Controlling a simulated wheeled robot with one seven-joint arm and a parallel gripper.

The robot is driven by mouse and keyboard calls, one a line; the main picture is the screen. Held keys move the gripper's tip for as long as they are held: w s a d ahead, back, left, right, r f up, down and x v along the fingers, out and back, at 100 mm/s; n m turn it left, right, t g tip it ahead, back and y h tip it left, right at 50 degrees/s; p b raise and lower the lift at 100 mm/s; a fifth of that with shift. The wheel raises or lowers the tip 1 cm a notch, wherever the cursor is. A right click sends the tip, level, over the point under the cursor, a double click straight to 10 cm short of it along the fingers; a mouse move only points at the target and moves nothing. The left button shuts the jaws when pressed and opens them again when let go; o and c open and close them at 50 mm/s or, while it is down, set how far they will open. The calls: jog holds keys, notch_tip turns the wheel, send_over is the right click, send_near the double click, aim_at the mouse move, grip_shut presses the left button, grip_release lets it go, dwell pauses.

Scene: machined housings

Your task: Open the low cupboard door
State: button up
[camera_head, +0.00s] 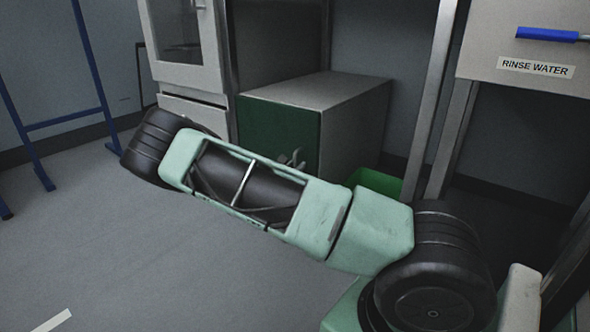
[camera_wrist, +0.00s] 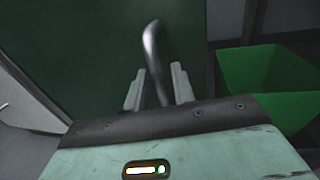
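The low cupboard (camera_head: 355,115) has a grey body and a dark green door (camera_head: 265,125), which looks closed in the head view. The green door (camera_wrist: 85,45) fills much of the wrist view. A curved metal handle (camera_wrist: 151,50) stands out from it. My gripper (camera_wrist: 157,82) is open, with one finger on each side of the handle's lower part. A gap shows at the right finger; contact at the left one is unclear. In the head view my arm hides the door's lower part and most of the gripper.
A green bin (camera_head: 375,183) stands on the floor right of the cupboard, and it is close on the right in the wrist view (camera_wrist: 265,75). A white glass-fronted cabinet (camera_head: 183,45) stands left. A "RINSE WATER" panel (camera_head: 490,45) is upper right.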

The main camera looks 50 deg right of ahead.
grip_shut()
jog(key=shift+a, duration=0.15)
